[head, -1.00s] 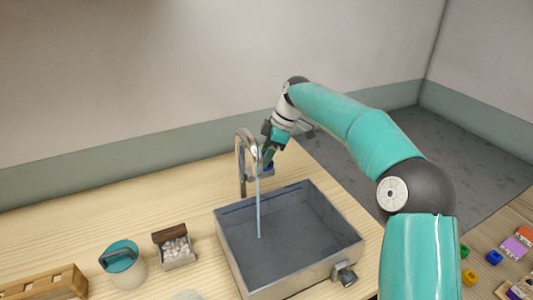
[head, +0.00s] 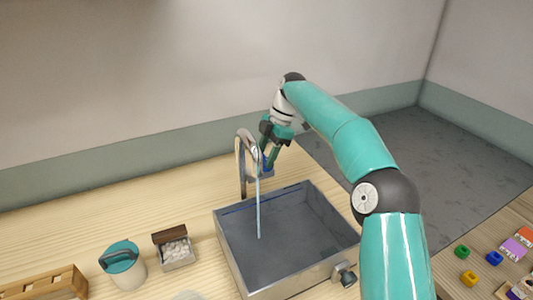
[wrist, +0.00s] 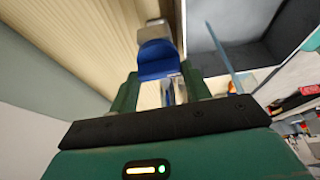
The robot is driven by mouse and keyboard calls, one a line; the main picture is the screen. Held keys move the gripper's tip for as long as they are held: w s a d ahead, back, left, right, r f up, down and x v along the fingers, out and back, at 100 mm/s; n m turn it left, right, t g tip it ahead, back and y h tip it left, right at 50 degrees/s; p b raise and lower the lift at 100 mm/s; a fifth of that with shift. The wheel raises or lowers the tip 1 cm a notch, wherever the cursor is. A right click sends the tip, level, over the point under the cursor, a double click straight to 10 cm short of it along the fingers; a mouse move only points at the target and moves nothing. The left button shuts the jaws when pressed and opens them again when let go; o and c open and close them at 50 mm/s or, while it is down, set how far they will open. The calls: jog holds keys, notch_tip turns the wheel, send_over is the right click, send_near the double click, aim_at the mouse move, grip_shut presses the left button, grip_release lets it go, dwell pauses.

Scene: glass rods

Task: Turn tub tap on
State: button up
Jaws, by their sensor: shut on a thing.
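The metal tap (head: 240,165) stands at the back left edge of the grey tub (head: 300,240), its spout curving over it. A thin stream of water (head: 258,212) falls from the spout into the tub. My gripper (head: 268,164) is just right of the spout, shut on the tap's blue handle (head: 268,173). In the wrist view the blue handle (wrist: 157,60) sits at the tips of my two green fingers, with a finger on each side. The water stream (wrist: 222,48) shows right of them. The fingers partly hide the handle in the head view.
A knob (head: 346,275) sticks out of the tub's front right corner. Left of the tub are a box of white pebbles (head: 175,249), a teal-lidded pot (head: 124,264) and a wooden rack (head: 45,284). Coloured blocks (head: 494,258) lie on the right table.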

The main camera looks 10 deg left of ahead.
jog(key=shift+d, duration=0.1)
jog(key=o, duration=1)
jog(key=shift+r, duration=0.15)
jog(key=shift+v, duration=3.6)
jog(key=shift+r, duration=0.1)
